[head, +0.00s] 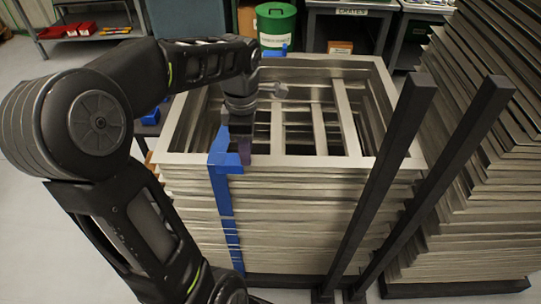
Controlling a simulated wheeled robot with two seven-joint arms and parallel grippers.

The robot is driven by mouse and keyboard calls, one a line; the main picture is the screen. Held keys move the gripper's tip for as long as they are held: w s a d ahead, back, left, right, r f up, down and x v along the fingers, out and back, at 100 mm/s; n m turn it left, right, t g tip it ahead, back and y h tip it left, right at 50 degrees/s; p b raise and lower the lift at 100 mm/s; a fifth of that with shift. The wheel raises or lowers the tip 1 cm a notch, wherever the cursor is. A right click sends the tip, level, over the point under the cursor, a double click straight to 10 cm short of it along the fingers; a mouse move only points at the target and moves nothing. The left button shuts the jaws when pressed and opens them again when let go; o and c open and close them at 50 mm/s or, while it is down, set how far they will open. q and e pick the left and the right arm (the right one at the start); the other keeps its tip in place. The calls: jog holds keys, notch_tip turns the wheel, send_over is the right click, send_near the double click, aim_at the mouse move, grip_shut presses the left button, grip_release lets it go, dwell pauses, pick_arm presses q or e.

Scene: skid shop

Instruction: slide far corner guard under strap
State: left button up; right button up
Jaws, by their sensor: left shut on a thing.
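A stack of metal frames (300,188) stands in the middle. A blue strap (231,232) runs down its front face at the left, and a blue piece (228,160) sits at the top near edge. Another blue piece (274,51) shows at the far top edge; I cannot tell whether it is strap or guard. My left gripper (243,138) points down over the near left top edge. It is shut on a small dark purple piece (245,151), which looks like a corner guard, beside the blue piece. The jaws partly hide it. My right gripper is not in view.
Two dark posts (383,180) lean up at the stack's front right. A second, taller metal stack (480,170) stands at the right. A green bin (276,27) and benches (351,12) stand behind. A shelf (92,32) is at the far left.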

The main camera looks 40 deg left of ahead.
aim_at(234, 159)
pick_arm(q)
jog(key=shift+s+a, duration=0.85)
jog(key=shift+a, duration=0.3)
jog(key=shift+s+a, duration=0.1)
jog(key=shift+a, duration=0.05)
jog(key=o, duration=1.1)
jog(key=shift+r+p, duration=1.95)
jog(key=shift+r, duration=0.35)
notch_tip(234, 159, up, 4)
jog(key=p, duration=0.3)
